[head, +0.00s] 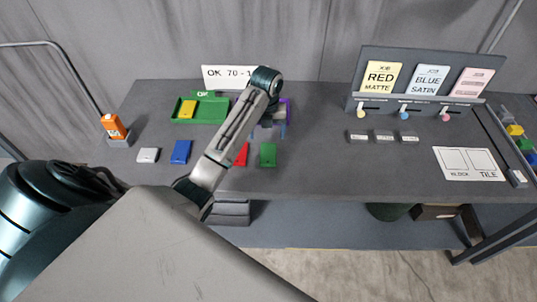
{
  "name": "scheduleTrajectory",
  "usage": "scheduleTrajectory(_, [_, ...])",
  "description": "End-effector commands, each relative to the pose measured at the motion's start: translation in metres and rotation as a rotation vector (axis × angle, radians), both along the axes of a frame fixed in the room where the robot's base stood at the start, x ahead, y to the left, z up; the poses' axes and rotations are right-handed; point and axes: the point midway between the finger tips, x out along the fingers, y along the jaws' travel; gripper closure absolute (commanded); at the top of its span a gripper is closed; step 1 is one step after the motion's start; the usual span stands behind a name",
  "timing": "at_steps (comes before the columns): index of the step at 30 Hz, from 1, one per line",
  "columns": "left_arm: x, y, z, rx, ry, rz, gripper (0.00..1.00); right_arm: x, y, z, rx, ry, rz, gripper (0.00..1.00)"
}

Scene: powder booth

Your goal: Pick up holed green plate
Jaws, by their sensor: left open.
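The green plate (268,155) lies flat on the grey table, right of a red plate (241,154). A small dark spot near its lower end may be its hole. My left arm reaches in from the left over the table. My left gripper (267,131) is just beyond the green plate, open and apart from it, and partly hidden by my arm. My right gripper is not in view.
A blue plate (181,151) and a light grey plate (148,155) lie to the left. A green tray (212,114) holds a yellow plate (188,108). A purple-edged item (289,110) stands behind my gripper. A card rack (415,80) stands at right; the table's middle front is clear.

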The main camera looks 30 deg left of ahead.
Motion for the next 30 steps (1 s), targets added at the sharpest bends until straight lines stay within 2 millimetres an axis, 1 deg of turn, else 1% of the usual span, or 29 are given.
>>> scheduleTrajectory(2, [0.003, 0.002, 0.002, -0.003, 0.005, -0.033, 0.22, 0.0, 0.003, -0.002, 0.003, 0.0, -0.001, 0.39])
scheduleTrajectory(5, [0.004, 0.002, -0.003, -0.005, 0.006, -0.046, 0.22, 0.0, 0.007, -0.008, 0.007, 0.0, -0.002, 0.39])
scheduleTrajectory(12, [0.004, 0.002, -0.031, -0.005, 0.005, -0.045, 0.22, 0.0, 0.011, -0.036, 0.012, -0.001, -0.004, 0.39])
scheduleTrajectory(14, [0.004, 0.002, -0.037, -0.005, 0.009, -0.044, 0.22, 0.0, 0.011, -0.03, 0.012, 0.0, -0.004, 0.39])
scheduleTrajectory(16, [0.004, 0.002, -0.046, -0.004, 0.008, -0.044, 0.22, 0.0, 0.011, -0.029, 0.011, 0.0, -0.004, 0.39])
scheduleTrajectory(19, [0.005, 0.002, -0.053, -0.005, 0.008, -0.044, 0.22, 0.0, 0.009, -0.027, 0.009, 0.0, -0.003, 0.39])
scheduleTrajectory(23, [0.006, 0.0, -0.063, -0.007, 0.01, -0.044, 0.22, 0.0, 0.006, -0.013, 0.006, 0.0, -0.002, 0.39])
scheduleTrajectory(27, [0.009, 0.0, -0.083, -0.005, 0.01, -0.043, 0.22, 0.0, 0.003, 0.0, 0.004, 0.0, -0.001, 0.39])
scheduleTrajectory(30, [0.009, 0.0, -0.097, -0.005, 0.008, -0.044, 0.22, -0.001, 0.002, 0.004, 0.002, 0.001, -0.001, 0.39])
